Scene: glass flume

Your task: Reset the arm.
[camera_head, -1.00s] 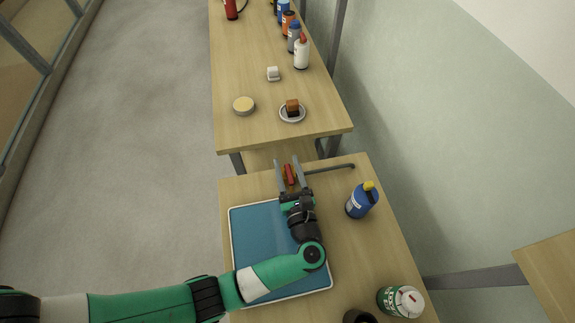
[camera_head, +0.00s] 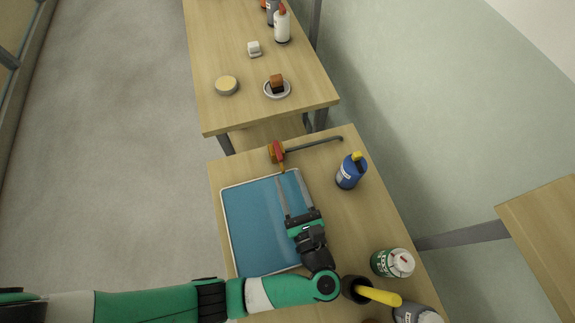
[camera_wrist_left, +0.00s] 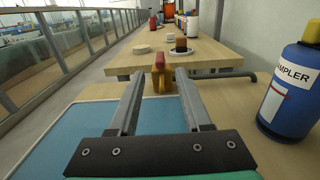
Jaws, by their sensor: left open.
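My left gripper (camera_head: 292,192) is open, its two grey fingers apart with nothing between them. In the head view it is over the right part of a blue tray (camera_head: 245,225) with a pale rim. A red and orange tool with a grey rod (camera_head: 277,152) lies on the near table beyond the fingertips. In the left wrist view the gripper (camera_wrist_left: 160,95) points toward the red and orange piece (camera_wrist_left: 160,72), which stands beyond the fingertips and apart from them. My right gripper is not in view.
A blue bottle with a yellow cap (camera_head: 351,171) stands right of the gripper. A green and white container (camera_head: 392,263) and a yellow-handled item (camera_head: 377,295) stand near my left arm. The far table holds a saucer with a brown block (camera_head: 277,86), a round disc (camera_head: 227,85) and bottles.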

